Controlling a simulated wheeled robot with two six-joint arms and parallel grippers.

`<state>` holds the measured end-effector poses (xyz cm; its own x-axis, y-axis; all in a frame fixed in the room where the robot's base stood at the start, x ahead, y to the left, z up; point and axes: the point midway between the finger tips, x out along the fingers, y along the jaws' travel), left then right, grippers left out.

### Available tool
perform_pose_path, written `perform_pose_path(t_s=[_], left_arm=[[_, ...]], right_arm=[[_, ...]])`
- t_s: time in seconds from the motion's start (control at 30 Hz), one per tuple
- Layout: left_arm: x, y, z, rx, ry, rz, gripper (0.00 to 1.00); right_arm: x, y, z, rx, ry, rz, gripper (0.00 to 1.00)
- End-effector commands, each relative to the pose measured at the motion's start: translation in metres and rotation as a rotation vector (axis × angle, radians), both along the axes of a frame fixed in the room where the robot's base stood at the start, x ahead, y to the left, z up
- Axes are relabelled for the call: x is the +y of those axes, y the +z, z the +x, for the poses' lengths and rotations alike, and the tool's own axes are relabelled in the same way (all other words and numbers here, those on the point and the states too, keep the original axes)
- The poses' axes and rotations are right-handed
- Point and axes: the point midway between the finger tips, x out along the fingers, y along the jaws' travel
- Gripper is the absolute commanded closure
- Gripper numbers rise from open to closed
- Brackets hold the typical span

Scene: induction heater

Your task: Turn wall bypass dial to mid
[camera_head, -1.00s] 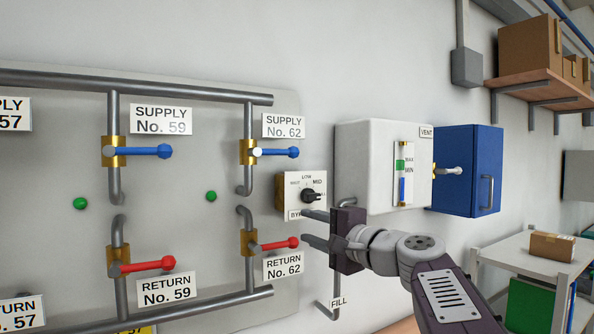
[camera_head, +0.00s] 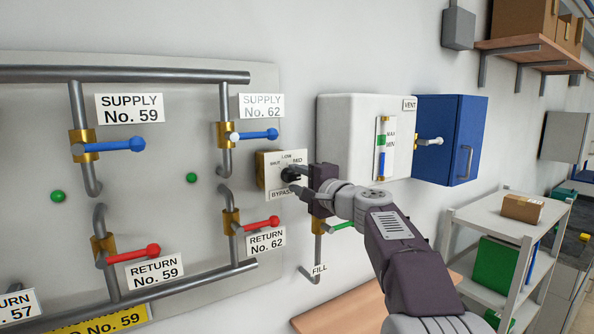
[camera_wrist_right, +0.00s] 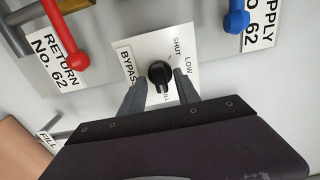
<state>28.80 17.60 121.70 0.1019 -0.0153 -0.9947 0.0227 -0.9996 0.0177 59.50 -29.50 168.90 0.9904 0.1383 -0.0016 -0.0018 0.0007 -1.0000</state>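In the wrist view the dial (camera_wrist_right: 160,73) sits on a white plate (camera_wrist_right: 184,43) with BYPASS, SHUT and LOW readable. My right gripper (camera_head: 296,181) is at the dial and partly covers it. In the wrist view the right gripper's fingers (camera_wrist_right: 160,80) are apart on either side of the knob, with a small gap at each side. The exact pointer setting is hard to read. My left gripper is out of view.
A white tank box (camera_head: 345,150) and a blue cabinet (camera_head: 435,140) stand out from the wall to the right. Blue supply (camera_head: 258,135) and red return (camera_head: 262,224) handles are left of the dial. A green fill handle (camera_head: 343,225) shows beside my arm.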

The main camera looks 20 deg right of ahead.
Motion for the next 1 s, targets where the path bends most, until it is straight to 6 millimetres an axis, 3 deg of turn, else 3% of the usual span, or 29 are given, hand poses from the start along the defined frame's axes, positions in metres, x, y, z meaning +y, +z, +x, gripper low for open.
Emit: perform_pose_path(t_s=[0.27,0.4,0.43,0.77,1.0], left_arm=[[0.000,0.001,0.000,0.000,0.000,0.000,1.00],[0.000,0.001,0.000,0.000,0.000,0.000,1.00],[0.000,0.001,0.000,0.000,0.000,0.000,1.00],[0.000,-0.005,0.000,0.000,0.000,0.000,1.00],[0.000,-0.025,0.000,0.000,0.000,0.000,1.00]], right_arm=[[0.001,-0.001,0.004,0.000,0.000,0.001,0.62],[0.001,-0.001,0.003,0.000,0.000,0.001,0.98],[0.001,-0.001,0.003,0.000,0.000,0.001,1.00],[0.000,-0.003,0.003,-0.005,-0.001,-0.030,1.00],[0.000,-0.005,0.003,-0.026,-0.002,-0.167,1.00]])
